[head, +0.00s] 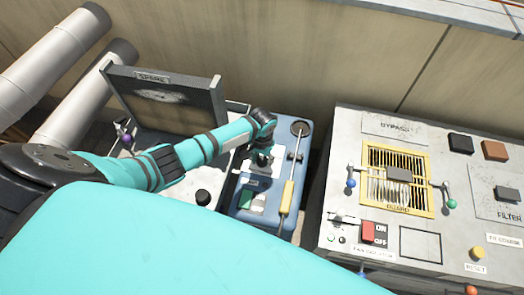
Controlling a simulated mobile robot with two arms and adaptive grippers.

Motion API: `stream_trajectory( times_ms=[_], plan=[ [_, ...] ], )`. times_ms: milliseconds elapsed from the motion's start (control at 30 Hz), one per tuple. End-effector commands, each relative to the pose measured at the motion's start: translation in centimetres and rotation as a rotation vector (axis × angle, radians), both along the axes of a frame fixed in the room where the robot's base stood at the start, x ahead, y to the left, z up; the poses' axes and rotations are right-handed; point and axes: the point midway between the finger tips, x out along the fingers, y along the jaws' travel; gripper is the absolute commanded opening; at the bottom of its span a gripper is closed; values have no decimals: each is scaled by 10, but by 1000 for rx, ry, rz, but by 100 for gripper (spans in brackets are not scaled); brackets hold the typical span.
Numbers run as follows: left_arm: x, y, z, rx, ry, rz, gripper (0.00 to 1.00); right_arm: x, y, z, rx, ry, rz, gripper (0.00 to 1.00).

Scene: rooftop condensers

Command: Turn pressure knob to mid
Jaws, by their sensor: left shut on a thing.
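A round black knob (203,197) stands on the light top of the left unit, and no pressure label can be read beside it. My left gripper (259,160) reaches in from the left and points down over the blue tray (245,216), to the right of and beyond the black knob. It is shut on a small dark thing, mostly hidden by the fingers, so I cannot tell what it is. The gripper is apart from the black knob. My right gripper is not in view.
The tray holds a yellow-handled tool (287,196), a green block (246,198) and a pale block (259,203). An open lid marked SPARE (165,96) stands behind my left arm. The right unit (345,140) has a yellow guard (371,210), levers and a red switch (368,231).

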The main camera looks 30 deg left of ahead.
Motion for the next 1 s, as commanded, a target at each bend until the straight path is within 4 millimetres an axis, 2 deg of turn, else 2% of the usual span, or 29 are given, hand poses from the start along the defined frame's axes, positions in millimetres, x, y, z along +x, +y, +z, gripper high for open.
stream_trajectory(
  times_ms=[300, 333, 500, 833, 1000],
  plan=[
    [2, 0, 1, -1, -6, 1, 7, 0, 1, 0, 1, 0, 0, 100],
    [2, 0, 1, -1, -6, 1, 40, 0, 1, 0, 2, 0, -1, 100],
    [2, 0, 1, 0, -5, 0, 62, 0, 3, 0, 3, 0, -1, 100],
    [1, 0, 4, 0, -3, 0, 62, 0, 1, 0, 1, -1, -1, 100],
    [1, 0, 25, -1, -5, -1, 62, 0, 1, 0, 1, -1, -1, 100]
  ],
)
